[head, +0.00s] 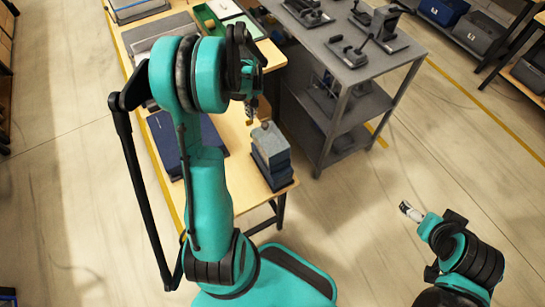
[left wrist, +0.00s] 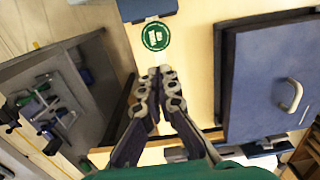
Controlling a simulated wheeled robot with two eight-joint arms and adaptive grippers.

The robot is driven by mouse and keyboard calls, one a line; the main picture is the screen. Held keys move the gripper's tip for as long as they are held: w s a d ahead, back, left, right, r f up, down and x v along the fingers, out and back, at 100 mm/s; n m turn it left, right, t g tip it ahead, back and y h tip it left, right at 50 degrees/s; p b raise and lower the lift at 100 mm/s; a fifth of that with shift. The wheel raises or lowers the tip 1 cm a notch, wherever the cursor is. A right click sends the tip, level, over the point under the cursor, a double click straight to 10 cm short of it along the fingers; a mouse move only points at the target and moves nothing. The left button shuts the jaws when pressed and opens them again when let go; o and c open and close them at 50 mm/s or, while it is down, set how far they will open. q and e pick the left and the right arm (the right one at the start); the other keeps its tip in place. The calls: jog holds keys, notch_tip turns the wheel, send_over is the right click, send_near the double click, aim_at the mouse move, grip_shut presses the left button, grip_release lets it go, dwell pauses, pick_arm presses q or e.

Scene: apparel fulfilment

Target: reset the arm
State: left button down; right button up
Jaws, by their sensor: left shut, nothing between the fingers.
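My left arm reaches up across the left of the head view. Its gripper (head: 252,108) is over the wooden table (head: 238,140), partly hidden by the wrist. In the left wrist view the two fingers (left wrist: 160,73) are together at the tips, shut and empty, pointing toward a round green sticker (left wrist: 156,36) on the table. My right gripper (head: 411,211) is small in the head view, over the floor at the right. I cannot tell whether its fingers are open.
A grey-blue stack (head: 270,150) sits at the table's near right corner. A dark blue flat case (head: 177,148) lies left of it, partly behind my left arm; its handle shows in the wrist view (left wrist: 291,96). A grey shelved cart (head: 345,85) stands beyond. Floor at right is open.

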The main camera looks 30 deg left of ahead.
pick_arm(q)
jog(key=s+d+r+m+t, duration=0.1)
jog(key=d+r+m, duration=0.1)
jog(key=d+r, duration=0.1)
jog(key=s+d+r+m+t+b, duration=0.1)
jog(key=d+r+m, duration=0.1)
jog(key=d, duration=0.3)
jog(key=s+d+r+m+t+b, duration=0.1)
jog(key=d+r, duration=0.3)
jog(key=shift+d+r+m+y, duration=0.2)
jog(key=shift+d+m+y, duration=0.2)
jog(key=s+d, duration=0.1)
jog(key=s+d+r+m+t, duration=0.1)
jog(key=d, duration=0.1)
jog(key=s+d+m+b, duration=0.1)
jog(key=shift+d+r+t, duration=0.25)
jog(key=shift+d+t, duration=0.05)
jog(key=s+d+m+t+b, duration=0.1)
jog(key=s+d+m+t, duration=0.1)
jog(key=s+d+m, duration=0.2)
jog(key=shift+s+d+f+m+t+h, duration=0.2)
jog(key=shift+s+d+m+t+h, duration=0.15)
jog(key=shift+s+d, duration=0.85)
jog(key=shift+w+d, duration=0.2)
jog(key=shift+w, duration=0.05)
